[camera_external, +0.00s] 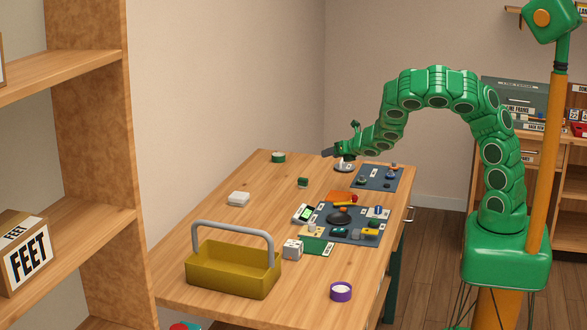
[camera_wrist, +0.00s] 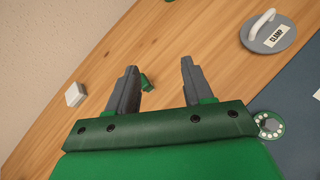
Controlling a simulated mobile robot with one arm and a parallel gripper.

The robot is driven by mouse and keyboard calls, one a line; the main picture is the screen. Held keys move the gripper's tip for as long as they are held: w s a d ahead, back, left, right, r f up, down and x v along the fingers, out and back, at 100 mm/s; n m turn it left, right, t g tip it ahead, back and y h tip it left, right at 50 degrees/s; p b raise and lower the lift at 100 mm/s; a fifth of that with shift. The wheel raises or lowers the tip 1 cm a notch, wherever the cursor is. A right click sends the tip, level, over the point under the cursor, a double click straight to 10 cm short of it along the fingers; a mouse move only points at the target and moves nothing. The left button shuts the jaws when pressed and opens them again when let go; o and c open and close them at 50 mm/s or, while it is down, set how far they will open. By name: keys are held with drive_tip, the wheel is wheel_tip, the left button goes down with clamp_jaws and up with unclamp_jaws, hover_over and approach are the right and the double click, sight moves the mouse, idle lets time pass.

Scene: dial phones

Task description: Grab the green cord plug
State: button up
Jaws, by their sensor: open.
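A small green piece (camera_external: 303,182), which looks like the green cord plug, lies on the wooden table left of the blue-grey mats. It also shows in the wrist view as a small green piece (camera_wrist: 147,82) between the two grey fingers, closer to the left one. My gripper (camera_external: 329,152) is above the far part of the table, its fingers pointing left. In the wrist view my gripper (camera_wrist: 158,66) is open, with nothing held. The plug appears to be below the fingers and apart from them.
A grey round piece with a handle, labelled CLAMP (camera_wrist: 268,32), stands right of the fingers. A white block (camera_external: 238,199) lies left of the plug. A green round item (camera_external: 278,157) is at the far edge. A yellow caddy (camera_external: 232,272) stands in front. Mats (camera_external: 375,186) hold parts.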

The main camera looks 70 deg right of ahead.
sight(304, 178)
drive_tip(key=w+a+f+n+y, duration=0.1)
drive_tip(key=f+n, duration=0.1)
drive_tip(key=w+a+f+n+t+y, duration=0.1)
drive_tip(key=f+n, duration=0.1)
drive_tip(key=f, duration=0.1)
drive_tip(key=w+a+f+n+t+y, duration=0.1)
drive_tip(key=a+f+n, duration=0.1)
drive_tip(key=n, duration=0.1)
drive_tip(key=shift+w+f, duration=0.2)
drive_tip(key=shift+f, duration=0.15)
drive_tip(key=shift+y, duration=0.3)
drive_tip(key=shift+x, duration=3.8)
drive_tip(key=shift+a, duration=0.1)
clamp_jaws()
